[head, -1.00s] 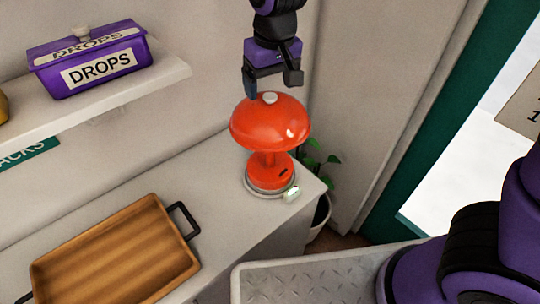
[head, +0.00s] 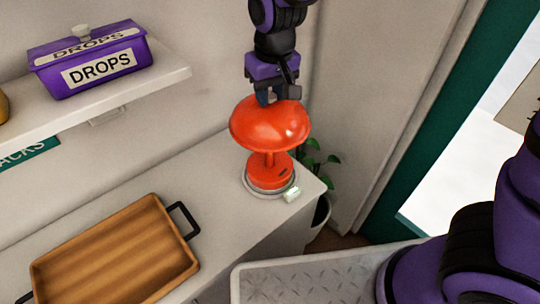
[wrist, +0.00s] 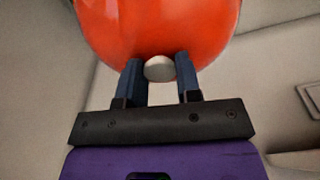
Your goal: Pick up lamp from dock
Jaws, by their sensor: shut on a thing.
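The orange-red lamp (head: 270,122) has a mushroom-shaped shade and stands upright in its round grey dock (head: 250,190) near the corner of the white counter. My gripper (head: 271,96) is at the top of the shade, shut on the lamp's pale knob. In the wrist view, my two blue fingers (wrist: 160,72) stand on either side of the pale knob (wrist: 159,68), with the orange shade (wrist: 155,25) beyond them. In the head view the knob is hidden by the fingers. The lamp base appears to rest in the dock; no gap shows there.
A wooden tray (head: 118,255) with dark handles lies on the counter at front left. A purple DROPS box (head: 90,60) stands on a shelf (head: 150,80) at upper left. A potted plant (head: 318,160) is behind the counter's corner. A grey textured tray surface (head: 310,275) lies at the front.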

